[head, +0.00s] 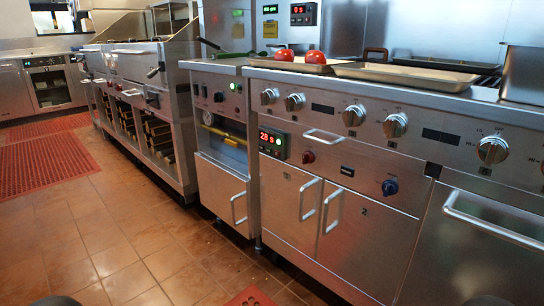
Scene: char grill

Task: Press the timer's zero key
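A black panel with red lit digits and small lit buttons (272,142) is set in the front of the steel counter, left of the middle cabinet doors. Another small black unit with red digits (303,14) is on the back wall above the counter. I cannot tell for sure which of them is the timer. The key labels are too small to read, so I cannot pick out a zero key. Neither gripper can be made out. Only dark rounded bits show at the bottom edge, and I cannot tell what they are.
Trays (408,76) and two red tomatoes (315,57) sit on the counter top. Knobs (354,115) and door handles (310,199) stick out from its front. A grill unit (145,75) stands further left. Tiled floor (130,250) is open at left, with red mats (45,163).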

